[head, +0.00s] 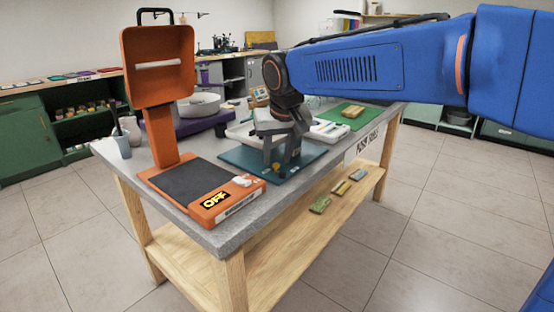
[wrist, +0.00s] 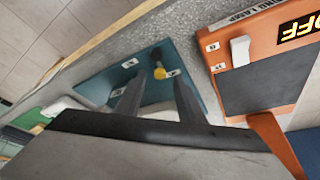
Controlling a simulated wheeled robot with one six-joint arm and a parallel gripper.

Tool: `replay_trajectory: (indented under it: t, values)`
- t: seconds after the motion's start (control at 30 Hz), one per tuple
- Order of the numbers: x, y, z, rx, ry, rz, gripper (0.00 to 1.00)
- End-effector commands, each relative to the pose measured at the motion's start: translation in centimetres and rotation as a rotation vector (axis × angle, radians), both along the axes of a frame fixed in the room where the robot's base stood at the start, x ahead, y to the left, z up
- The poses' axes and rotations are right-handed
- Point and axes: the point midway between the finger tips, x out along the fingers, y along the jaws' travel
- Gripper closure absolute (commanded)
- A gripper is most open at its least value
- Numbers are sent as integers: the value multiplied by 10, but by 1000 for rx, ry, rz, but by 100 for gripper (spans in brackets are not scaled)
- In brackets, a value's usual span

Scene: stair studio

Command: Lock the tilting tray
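A flat teal board (head: 237,158) lies on the grey bench, and it also shows in the wrist view (wrist: 97,88). It carries small white labels and a short dark lever with a yellow knob (wrist: 173,73); the knob also shows in the head view (head: 277,168). I cannot tell whether this board is the tilting tray or its base; no separate tray is clear. My gripper (head: 277,161) is low over the board, pointing down. In the wrist view my gripper (wrist: 159,78) has its fingers apart, the knob near their tips. Contact cannot be made out. My gripper hides the board's middle.
An orange lamp (head: 164,137) with a dark pad, a white switch (wrist: 240,50) and an OFF sign stands left of the board. A green mat (head: 361,116) lies at the right. Small blocks lie on the lower shelf (head: 255,232).

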Motion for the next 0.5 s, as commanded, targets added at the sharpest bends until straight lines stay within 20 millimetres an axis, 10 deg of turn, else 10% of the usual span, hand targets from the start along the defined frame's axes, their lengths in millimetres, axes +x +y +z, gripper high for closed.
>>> replay_trajectory:
  t: [0.5]
  values:
    - [7, 2, -18, 0, 0, 0, 65]
